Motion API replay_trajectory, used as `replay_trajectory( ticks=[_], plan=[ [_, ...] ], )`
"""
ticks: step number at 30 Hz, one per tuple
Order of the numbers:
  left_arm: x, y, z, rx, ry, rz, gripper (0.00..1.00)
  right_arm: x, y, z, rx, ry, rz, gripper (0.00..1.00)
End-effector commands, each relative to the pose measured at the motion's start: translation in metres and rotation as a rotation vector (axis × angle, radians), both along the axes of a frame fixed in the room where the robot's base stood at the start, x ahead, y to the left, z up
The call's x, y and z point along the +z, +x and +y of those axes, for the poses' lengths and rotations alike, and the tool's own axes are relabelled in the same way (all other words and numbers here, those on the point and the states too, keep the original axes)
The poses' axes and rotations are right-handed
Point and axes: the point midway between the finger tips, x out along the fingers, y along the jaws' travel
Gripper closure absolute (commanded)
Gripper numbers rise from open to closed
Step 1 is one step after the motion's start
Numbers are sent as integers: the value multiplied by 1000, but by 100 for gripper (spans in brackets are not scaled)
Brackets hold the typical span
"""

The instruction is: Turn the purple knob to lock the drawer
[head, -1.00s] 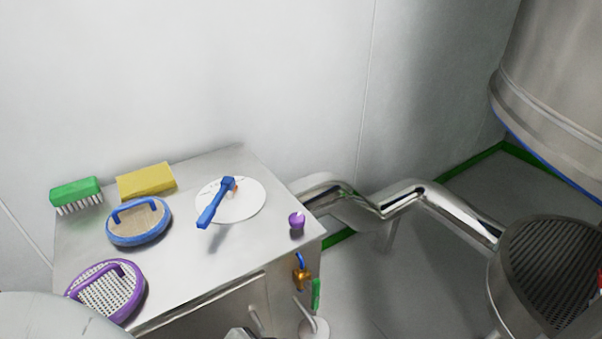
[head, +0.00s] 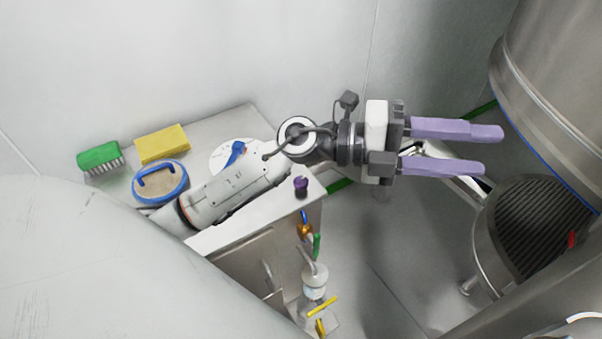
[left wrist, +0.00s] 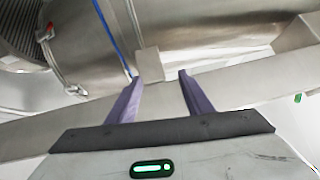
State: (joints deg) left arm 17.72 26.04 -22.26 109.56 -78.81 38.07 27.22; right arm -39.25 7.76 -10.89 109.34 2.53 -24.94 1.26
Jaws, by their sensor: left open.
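The purple knob (head: 301,186) stands on the top of the steel cabinet (head: 310,198), near its right front corner, in the head view. The cabinet's front (head: 235,270) shows a handle (head: 268,275). My left gripper (head: 493,150) is open and empty, its lilac fingers pointing right, up and to the right of the knob and past the cabinet's edge. My left forearm lies across the view over the cabinet top and hides part of it. In the left wrist view the open fingers (left wrist: 160,76) have nothing between them. My right gripper is not in view.
A green brush (head: 98,156), yellow sponge (head: 162,144), blue-rimmed scrubber (head: 160,184) and white disc with a blue tool (head: 235,152) are on the cabinet. A brass valve (head: 305,231) is on its side. A grated steel drum (head: 535,235) and large vessel (head: 555,95) stand right.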

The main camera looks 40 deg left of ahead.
Motion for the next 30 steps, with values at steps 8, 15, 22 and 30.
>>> replay_trajectory(
  ticks=[8, 15, 22, 30],
  plan=[
    [-139, 14, 101, -197, 949, 174, 53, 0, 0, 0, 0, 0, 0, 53],
    [-152, 13, 247, -98, 1441, 514, 53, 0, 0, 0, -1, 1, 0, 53],
    [-151, 5, 286, -52, 1553, 637, 53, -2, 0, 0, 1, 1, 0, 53],
    [-197, 3, 286, -56, 1552, 641, 53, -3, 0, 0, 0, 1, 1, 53]
  ],
)
